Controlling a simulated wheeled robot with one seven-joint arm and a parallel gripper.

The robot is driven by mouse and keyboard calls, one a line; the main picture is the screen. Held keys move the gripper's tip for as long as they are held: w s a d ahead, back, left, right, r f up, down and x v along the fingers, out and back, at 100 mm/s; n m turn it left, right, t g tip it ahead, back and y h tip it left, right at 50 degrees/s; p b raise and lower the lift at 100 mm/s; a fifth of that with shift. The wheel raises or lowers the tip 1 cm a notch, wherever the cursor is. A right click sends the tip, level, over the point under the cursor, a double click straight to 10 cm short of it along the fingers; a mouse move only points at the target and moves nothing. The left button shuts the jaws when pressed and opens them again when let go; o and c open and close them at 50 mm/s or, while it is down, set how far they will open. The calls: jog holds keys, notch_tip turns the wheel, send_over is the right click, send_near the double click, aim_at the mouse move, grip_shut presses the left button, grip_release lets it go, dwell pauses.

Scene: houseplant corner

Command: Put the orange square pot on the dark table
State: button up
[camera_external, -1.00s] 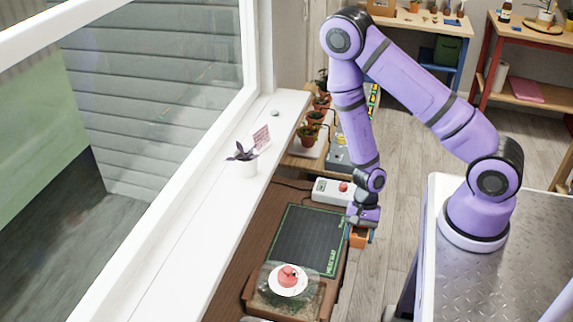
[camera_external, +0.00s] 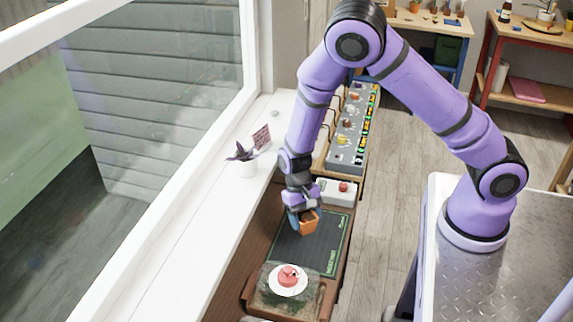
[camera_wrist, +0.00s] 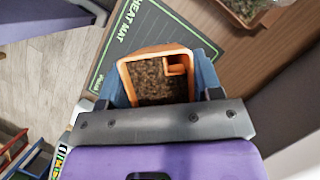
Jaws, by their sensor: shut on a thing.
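The orange square pot (camera_external: 308,219) is in my gripper (camera_external: 303,224), above the dark heat mat. In the wrist view the pot (camera_wrist: 161,53) shows brown soil and a small orange piece at one inner corner. The blue fingers of my gripper (camera_wrist: 160,85) are shut on its two sides. The dark brown table (camera_external: 259,240) lies below and bears the black heat mat (camera_external: 320,248) with green edging; the mat also shows in the wrist view (camera_wrist: 146,29). I cannot tell the exact height of the pot above the mat.
A clear-covered tray (camera_external: 318,298) with a red-knobbed white disc stands at the table's near end. A white box with a red button (camera_external: 338,190) stands at the far end. The white windowsill (camera_external: 215,220) with a potted plant (camera_external: 246,163) runs along the left.

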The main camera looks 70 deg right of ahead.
jog(key=w+d+r+n+g+h, duration=0.15)
jog(key=w+r+n, duration=0.35)
jog(key=r, duration=0.5)
jog(key=w+d+r+n+h, duration=0.2)
jog(key=w+r+n, duration=0.3)
jog(key=r, duration=0.4)
jog(key=s+a+n+t+h, duration=0.35)
jog(key=s+n+t, duration=0.2)
jog(key=n, duration=1.15)
jog(key=shift+g+h, duration=0.3)
jog(key=shift+g, duration=0.2)
notch_tip(320, 180, down, 31)
jog(key=shift+d+f, duration=0.15)
jog(key=shift+f, duration=0.05)
jog(key=shift+f, duration=0.35)
jog(key=o, duration=1.1)
jog(key=shift+o, duration=0.2)
